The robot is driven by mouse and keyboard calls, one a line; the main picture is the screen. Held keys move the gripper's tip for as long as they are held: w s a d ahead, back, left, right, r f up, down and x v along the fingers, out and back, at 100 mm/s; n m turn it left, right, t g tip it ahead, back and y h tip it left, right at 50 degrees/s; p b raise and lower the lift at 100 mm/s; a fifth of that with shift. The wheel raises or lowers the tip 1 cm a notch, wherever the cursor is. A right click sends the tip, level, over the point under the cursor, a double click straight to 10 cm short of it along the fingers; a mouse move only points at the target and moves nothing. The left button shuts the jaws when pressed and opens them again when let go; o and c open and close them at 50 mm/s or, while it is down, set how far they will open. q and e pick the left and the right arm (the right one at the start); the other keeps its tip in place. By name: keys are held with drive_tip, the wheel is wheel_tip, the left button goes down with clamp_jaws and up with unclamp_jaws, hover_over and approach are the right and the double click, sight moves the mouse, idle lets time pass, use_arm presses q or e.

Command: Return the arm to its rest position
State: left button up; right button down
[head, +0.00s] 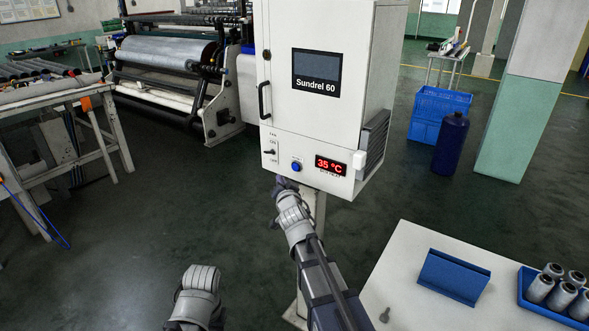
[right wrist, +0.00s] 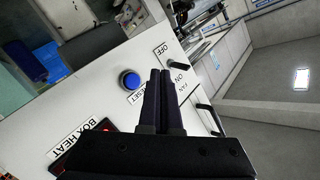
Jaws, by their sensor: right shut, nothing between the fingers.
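My right gripper (head: 284,184) is shut and empty, just below the front panel of the white Sundrel 60 cabinet (head: 281,105). In the right wrist view its closed fingertips (right wrist: 161,76) point at the panel, beside the blue RESET button (right wrist: 129,79) and near a black switch (right wrist: 178,65) with OFF and ON labels. Whether the tips touch the panel is unclear. In the head view the blue button (head: 296,167) sits left of a red display (head: 330,166) reading 35 °C. A grey part of my left arm shows at the bottom; its gripper is not visible.
A white table (head: 415,267) at lower right holds a blue holder (head: 453,275) and a blue tray (head: 528,306) of several rolls. A dark blue cylinder (head: 450,145) and blue crates (head: 436,112) stand behind. Open floor (head: 120,245) lies left of the cabinet.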

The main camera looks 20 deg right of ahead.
drive_tip(key=s+a+f+n+g, duration=0.3)
drive_tip(key=s+a+f+g, duration=0.2)
drive_tip(key=s+f, duration=0.3)
drive_tip(key=s+a+f+n+g, duration=0.3)
drive_tip(key=s+a+f+g, duration=0.25)
drive_tip(key=s+f, duration=0.2)
drive_tip(key=s+a+f+n+g, duration=0.1)
drive_tip(key=s+a+n+g, duration=0.1)
drive_tip(key=s, duration=0.7)
drive_tip(key=s+a+f+n+g, duration=0.2)
drive_tip(key=s+a+n+g, duration=0.1)
drive_tip(key=s, duration=0.6)
drive_tip(key=shift+s+a+n+g+y, duration=0.15)
drive_tip(key=shift+s+n+g+y, duration=0.25)
drive_tip(key=shift+n, duration=0.4)
drive_tip(key=shift+w+f, duration=0.1)
